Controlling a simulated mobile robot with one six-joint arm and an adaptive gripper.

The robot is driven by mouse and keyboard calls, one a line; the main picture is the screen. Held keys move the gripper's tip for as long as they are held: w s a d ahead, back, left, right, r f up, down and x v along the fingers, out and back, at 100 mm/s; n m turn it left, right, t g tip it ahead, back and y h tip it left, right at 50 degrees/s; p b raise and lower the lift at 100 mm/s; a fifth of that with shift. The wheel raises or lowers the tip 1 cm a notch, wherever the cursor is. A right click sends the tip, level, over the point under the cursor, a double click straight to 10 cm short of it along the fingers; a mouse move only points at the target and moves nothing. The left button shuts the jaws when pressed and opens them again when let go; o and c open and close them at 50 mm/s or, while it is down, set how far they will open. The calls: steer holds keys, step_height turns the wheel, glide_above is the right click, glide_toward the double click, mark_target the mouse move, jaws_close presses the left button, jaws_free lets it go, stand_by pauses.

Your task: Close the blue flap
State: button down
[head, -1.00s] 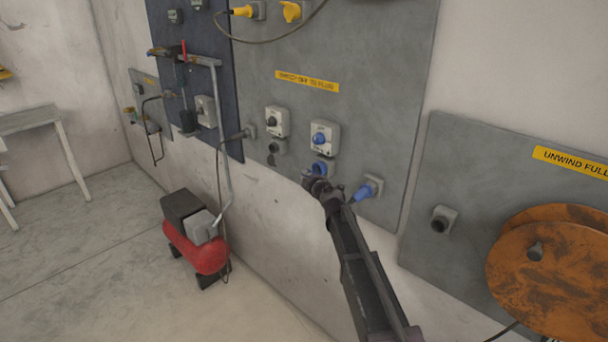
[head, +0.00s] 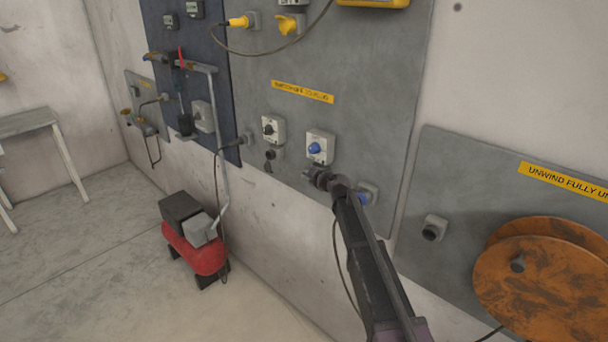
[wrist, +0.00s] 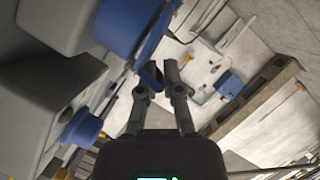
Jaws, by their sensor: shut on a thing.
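The blue flap (wrist: 161,30) shows in the wrist view as a thin blue rim at the front of a large blue socket (wrist: 118,25). My gripper (wrist: 161,72) has its fingertips close together at the flap's lower edge, shut on it; the exact contact is hard to see. In the head view my gripper (head: 318,179) is at the grey wall panel, just below the white switch box with a blue knob (head: 314,148). The arm hides the flap there.
A second blue fitting (head: 366,195) sits right of my gripper and is partly covered by the arm. A dark cable (head: 340,262) hangs below it. A rusty orange reel (head: 535,285) is at the right. A red compressor (head: 200,255) stands on the floor at the left.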

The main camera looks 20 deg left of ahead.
steer(key=shift+w+d+r+m+g, duration=0.1)
steer(key=shift+w+r+m+g, duration=0.05)
steer(key=shift+w+m+g, duration=0.2)
stand_by(0.3)
steer(key=c, duration=0.8)
jaws_free()
steer(key=shift+s, duration=0.1)
